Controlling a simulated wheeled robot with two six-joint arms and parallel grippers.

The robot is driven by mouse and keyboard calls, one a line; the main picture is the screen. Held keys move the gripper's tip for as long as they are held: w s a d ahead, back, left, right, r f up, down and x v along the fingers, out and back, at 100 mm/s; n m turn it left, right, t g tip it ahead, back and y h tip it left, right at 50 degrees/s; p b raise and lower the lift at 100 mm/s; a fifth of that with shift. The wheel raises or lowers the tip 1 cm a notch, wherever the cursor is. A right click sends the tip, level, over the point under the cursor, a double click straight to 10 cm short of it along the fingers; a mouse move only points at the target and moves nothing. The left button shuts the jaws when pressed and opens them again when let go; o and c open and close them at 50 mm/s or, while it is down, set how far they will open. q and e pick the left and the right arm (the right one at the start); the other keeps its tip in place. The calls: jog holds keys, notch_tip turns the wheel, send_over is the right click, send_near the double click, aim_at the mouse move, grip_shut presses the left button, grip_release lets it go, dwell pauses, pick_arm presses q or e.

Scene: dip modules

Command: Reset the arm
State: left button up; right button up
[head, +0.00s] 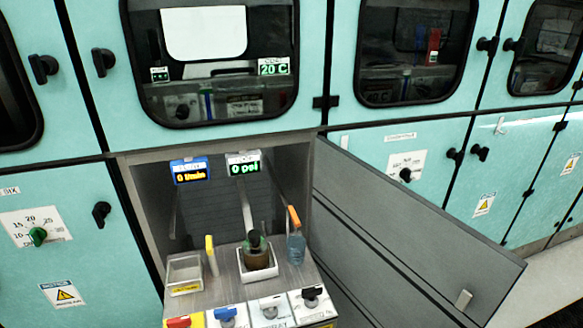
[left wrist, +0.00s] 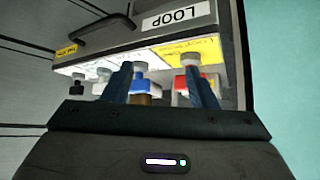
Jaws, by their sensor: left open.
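My left gripper (left wrist: 163,88) shows only in the left wrist view. Its two dark blue fingers are apart, with no object held between them. No arm shows in the head view. My right gripper is in neither view.
An open grey door (head: 410,235) juts out right of an open cabinet bay. A LOOP label (left wrist: 178,16) shows in the wrist view.

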pick_arm(q)
jog(key=s+a+f+n+g+y, duration=0.25)
jog(key=s+f+g, duration=0.3)
jog(key=s, duration=0.65)
jog(key=s+a+f+p+x, duration=0.1)
jog(key=s+x, duration=0.1)
jog(key=x, duration=1.1)
jog(key=s+a+x, duration=0.2)
jog(key=s+x, duration=0.1)
jog(key=x, duration=0.9)
jog(key=s+f, duration=0.6)
jog(key=f, duration=0.3)
jog(key=s+f+g, duration=0.1)
jog(key=s+f, duration=0.4)
jog(key=f, duration=0.4)
jog(key=shift+s+a+p, duration=0.4)
jog(key=shift+a, duration=0.05)
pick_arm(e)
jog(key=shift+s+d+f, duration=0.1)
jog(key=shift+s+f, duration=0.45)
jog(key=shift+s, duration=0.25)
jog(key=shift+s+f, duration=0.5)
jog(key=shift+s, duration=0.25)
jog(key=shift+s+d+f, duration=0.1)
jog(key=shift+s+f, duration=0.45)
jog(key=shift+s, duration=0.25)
pick_arm(q)
jog(key=shift+y, duration=0.25)
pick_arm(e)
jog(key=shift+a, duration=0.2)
